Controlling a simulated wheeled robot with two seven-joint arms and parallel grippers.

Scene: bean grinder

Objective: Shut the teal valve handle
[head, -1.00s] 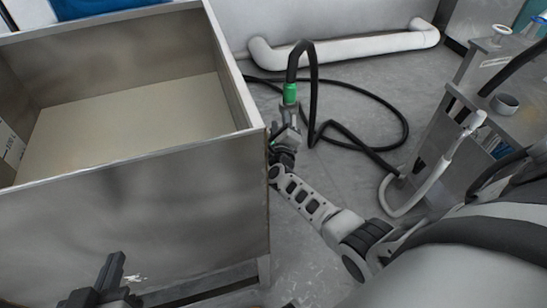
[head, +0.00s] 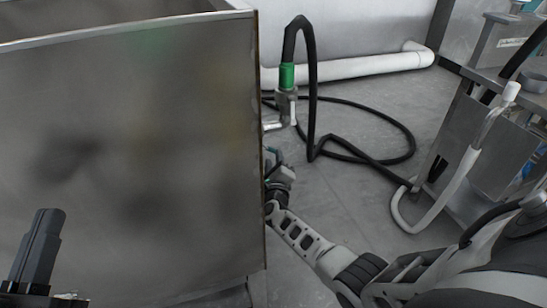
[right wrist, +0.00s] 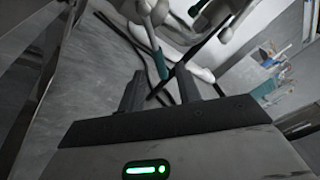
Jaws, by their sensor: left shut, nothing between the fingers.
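The teal valve handle (right wrist: 160,63) shows in the right wrist view as a narrow teal lever hanging from a pale metal valve body (right wrist: 152,14). Its lower end is just ahead of my right gripper (right wrist: 161,87), whose two dark fingers stand apart, one on each side of the lever's line. I cannot tell whether they touch it. In the head view my right gripper (head: 276,168) is at the tank's right edge, partly hidden, below the metal fitting (head: 286,104) with the green hose collar. My left gripper (head: 42,240) is shut and empty at the lower left.
A large steel tank (head: 130,150) fills the left of the head view. A black hose (head: 312,90) rises from the fitting and loops over the floor. A white pipe (head: 365,65) runs along the wall. A metal machine (head: 490,130) stands at right. Some floor between is clear.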

